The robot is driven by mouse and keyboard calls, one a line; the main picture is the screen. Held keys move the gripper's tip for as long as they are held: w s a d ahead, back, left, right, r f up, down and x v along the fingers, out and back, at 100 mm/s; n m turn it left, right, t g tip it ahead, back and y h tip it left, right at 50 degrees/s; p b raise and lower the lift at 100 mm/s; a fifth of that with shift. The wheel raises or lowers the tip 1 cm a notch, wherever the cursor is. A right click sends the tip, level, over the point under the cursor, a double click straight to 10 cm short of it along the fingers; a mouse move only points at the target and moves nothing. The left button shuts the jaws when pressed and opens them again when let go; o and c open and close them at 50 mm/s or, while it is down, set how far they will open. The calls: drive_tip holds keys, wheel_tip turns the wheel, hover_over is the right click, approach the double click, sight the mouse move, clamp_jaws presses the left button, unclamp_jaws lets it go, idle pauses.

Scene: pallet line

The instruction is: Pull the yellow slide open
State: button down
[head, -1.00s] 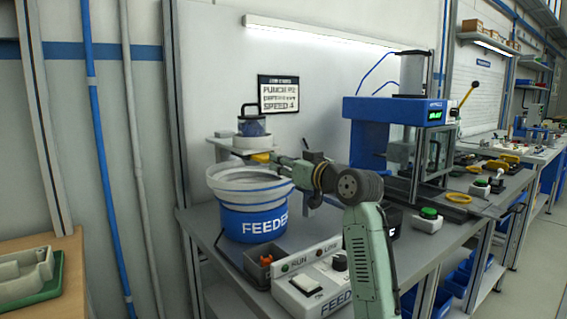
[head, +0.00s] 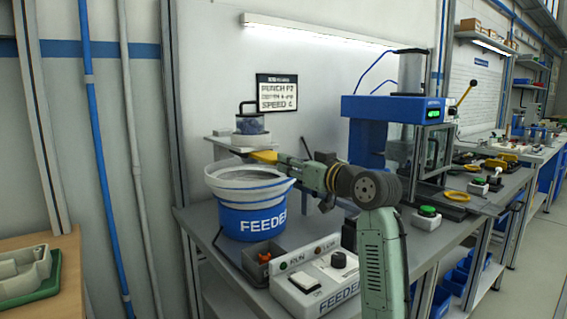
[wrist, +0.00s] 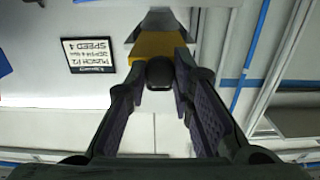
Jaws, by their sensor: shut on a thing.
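The yellow slide (head: 263,156) sticks out from under the hopper (head: 250,124), above the feeder bowl. In the wrist view the yellow slide (wrist: 157,44) shows ahead of the fingers, with a dark rounded knob (wrist: 160,72) at its near end. My gripper (wrist: 161,84) has one finger on each side of this knob and is shut on it. In the head view my gripper (head: 281,160) is at the slide's right end. The fingertips are small there and partly hidden by my wrist.
The white and blue feeder bowl (head: 254,222) stands just below the slide. A control box (head: 311,291) and a small grey bin (head: 262,262) are on the bench in front. The blue press (head: 372,108) stands to the right. A sign (head: 277,92) hangs behind.

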drive_tip(key=shift+s+d+f, duration=0.1)
drive_tip(key=shift+s+d, duration=0.2)
drive_tip(key=shift+s, duration=0.15)
drive_tip(key=c, duration=1.8)
unclamp_jaws()
drive_tip(key=shift+o, duration=1.2)
drive_tip(key=shift+s+d, duration=0.15)
drive_tip(key=shift+o, duration=0.8)
drive_tip(key=v, duration=1.1)
drive_tip(key=shift+s+d, duration=0.2)
drive_tip(key=shift+s, duration=0.15)
